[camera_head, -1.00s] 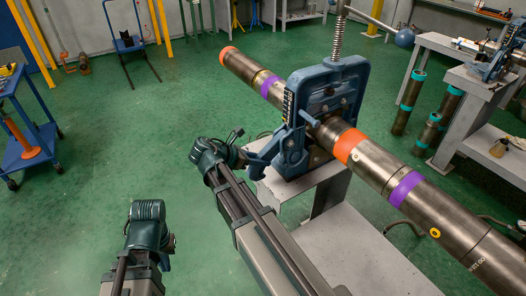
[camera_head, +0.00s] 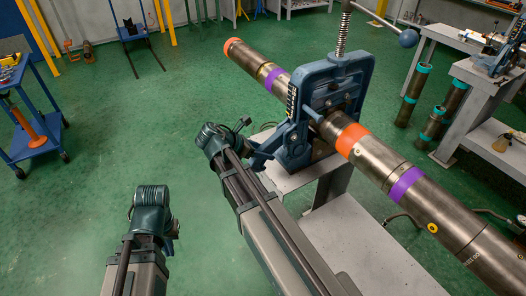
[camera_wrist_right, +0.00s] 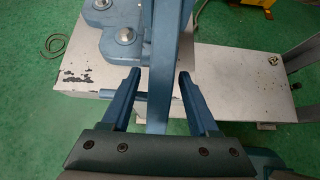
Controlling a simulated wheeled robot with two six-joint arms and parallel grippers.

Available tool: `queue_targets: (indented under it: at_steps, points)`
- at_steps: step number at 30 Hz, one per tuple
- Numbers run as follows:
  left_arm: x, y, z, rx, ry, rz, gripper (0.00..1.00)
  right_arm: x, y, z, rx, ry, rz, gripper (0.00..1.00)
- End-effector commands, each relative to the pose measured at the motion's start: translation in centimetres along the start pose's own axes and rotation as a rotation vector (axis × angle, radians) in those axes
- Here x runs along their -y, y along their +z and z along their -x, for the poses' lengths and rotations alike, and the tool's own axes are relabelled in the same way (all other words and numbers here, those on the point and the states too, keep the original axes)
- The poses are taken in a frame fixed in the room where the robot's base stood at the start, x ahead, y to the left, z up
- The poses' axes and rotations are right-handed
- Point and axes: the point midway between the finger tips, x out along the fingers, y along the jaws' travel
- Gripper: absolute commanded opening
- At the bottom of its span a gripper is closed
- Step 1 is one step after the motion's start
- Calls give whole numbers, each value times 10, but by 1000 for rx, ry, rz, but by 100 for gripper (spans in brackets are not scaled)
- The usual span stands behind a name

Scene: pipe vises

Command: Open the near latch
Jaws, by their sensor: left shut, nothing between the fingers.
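A blue pipe vise (camera_head: 361,88) stands on a grey stand and is closed around a long steel pipe (camera_head: 378,165). Its blue latch parts are at its left lower side, partly hidden by my right gripper (camera_head: 252,146). In the right wrist view, my right gripper (camera_wrist_right: 158,77) is open, its two blue fingers standing apart on either side of an upright blue bar (camera_wrist_right: 158,110) of the vise. I cannot tell whether either finger touches the bar. A thin blue rod (camera_wrist_right: 125,95) shows by the left finger. My left gripper (camera_head: 171,232) is shut and empty, low at the left, away from the vise.
The grey stand (camera_head: 365,240) spreads below the vise. A blue cart (camera_head: 38,142) is at the left. Several short pipes (camera_head: 412,98) stand at the right beside another bench (camera_head: 476,95). Green floor (camera_head: 130,120) lies open at the left.

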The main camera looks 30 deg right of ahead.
Motion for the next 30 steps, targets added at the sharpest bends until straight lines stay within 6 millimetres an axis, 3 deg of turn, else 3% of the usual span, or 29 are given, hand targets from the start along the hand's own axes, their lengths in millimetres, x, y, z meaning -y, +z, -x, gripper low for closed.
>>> queue_targets:
  at_steps: [11, 24, 30]
  points:
    - [1, 0, 7, 0, 0, 0, 0, 0, 2, 9, 1, 1, 1, 61]
    - [6, 4, 66, 0, 0, 1, 0, -1, 5, 100, 1, 3, 2, 61]
    - [8, 5, 82, 0, 0, 1, 0, -1, 3, 127, 1, 2, 1, 61]
